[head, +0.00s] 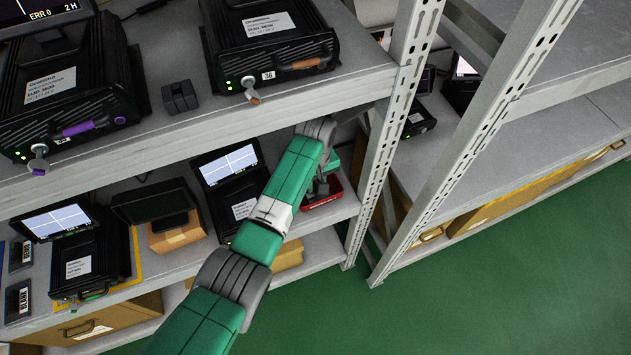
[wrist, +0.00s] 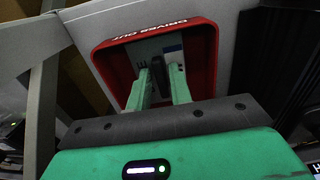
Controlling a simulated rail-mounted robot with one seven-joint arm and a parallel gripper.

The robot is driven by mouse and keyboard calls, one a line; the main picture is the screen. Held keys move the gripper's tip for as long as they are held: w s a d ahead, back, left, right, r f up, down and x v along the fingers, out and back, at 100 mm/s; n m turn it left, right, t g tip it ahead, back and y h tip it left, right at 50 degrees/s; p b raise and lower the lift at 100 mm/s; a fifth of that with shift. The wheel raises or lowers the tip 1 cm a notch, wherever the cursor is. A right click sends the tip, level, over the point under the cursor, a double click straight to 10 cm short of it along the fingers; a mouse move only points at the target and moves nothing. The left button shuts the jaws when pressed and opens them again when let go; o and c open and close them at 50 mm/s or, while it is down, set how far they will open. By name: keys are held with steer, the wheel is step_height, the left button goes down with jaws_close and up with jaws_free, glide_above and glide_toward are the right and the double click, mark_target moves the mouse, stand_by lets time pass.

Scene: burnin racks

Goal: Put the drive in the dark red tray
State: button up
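The dark red tray (wrist: 211,62), marked DRIVES OUT, fills the upper middle of the wrist view. In the head view the tray (head: 334,197) stands on the lower shelf near the rack post, partly hidden by my arm. My gripper (wrist: 160,75) reaches into the tray, its two green fingers apart. A dark upright piece (wrist: 157,72), seemingly part of the drive, is between the fingertips. A pale surface with blue marks lies beside it in the tray. Whether the fingers touch the dark piece is unclear. In the head view my arm mostly hides the gripper (head: 322,185).
A perforated rack post (head: 385,135) rises just right of the tray. The upper shelf (head: 190,135), bearing black units, overhangs the lower one. A black unit with a lit screen (head: 230,165) stands left of the tray. Green floor (head: 480,290) is clear at the lower right.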

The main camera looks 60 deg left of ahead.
steer(key=shift+o, duration=0.6)
step_height(320, 180, up, 8)
steer(key=p, duration=0.4)
